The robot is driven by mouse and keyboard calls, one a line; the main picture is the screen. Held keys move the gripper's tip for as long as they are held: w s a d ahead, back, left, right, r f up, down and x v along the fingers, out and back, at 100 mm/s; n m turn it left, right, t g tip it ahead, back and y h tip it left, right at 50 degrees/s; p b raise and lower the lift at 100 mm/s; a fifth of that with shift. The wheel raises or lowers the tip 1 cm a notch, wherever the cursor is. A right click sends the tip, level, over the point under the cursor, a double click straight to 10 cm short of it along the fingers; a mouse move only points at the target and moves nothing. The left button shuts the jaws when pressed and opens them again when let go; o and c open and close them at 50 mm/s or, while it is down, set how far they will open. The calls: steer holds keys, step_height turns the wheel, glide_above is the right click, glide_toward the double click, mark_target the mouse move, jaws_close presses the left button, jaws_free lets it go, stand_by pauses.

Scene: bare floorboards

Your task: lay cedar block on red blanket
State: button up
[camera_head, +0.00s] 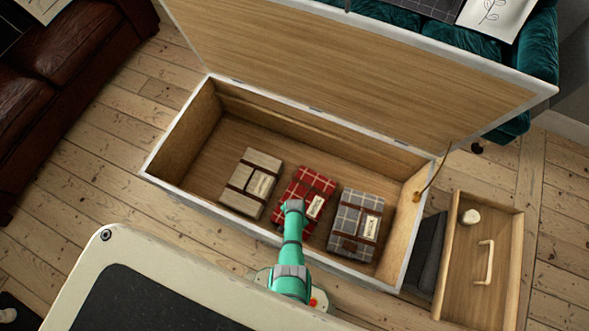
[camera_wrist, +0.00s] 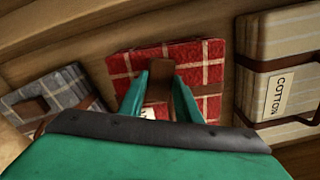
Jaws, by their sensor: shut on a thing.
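The red plaid blanket (camera_head: 312,184) lies folded and strapped in the middle of the open chest, with a pale label on it. It also shows in the wrist view (camera_wrist: 122,66), below my gripper. My gripper (camera_wrist: 160,88) is shut on a small brown block, the cedar block (camera_wrist: 159,72), held between its fingertips over the red blanket. I cannot tell whether the block touches the blanket. In the head view my arm's green end (camera_head: 293,207) covers the blanket's left front part and hides the block.
A beige blanket (camera_head: 263,164) labelled cotton in the wrist view lies left of the red one, a grey plaid blanket (camera_head: 345,212) right. The chest (camera_head: 180,190) has walls around them and a raised lid (camera_head: 350,75). A wooden tray (camera_head: 460,285) with a handle stands at right.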

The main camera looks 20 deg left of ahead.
steer(key=shift+f, duration=0.3)
steer(key=o, duration=1)
steer(key=s+d+r+n+t, duration=0.1)
steer(key=s+d+r+t, duration=0.2)
steer(key=r, duration=1.7)
steer(key=s+d+r+n+t, duration=0.2)
steer(key=s+d+r+t, duration=0.2)
steer(key=r, duration=1.6)
steer(key=s+d+r+n+t, duration=0.1)
steer(key=s+d+r+t, duration=0.2)
steer(key=r, duration=1.7)
steer(key=shift+s+d+r+n+t, duration=0.15)
steer(key=shift+s+t, duration=0.4)
steer(key=shift+t, duration=0.35)
steer(key=shift+s+r+n+t, duration=0.1)
steer(key=shift+s+t, duration=0.4)
steer(key=shift+t, duration=0.4)
steer(key=shift+s+d+r+n+t, duration=0.15)
steer(key=shift+s+t, duration=0.4)
steer(key=shift+t, duration=0.35)
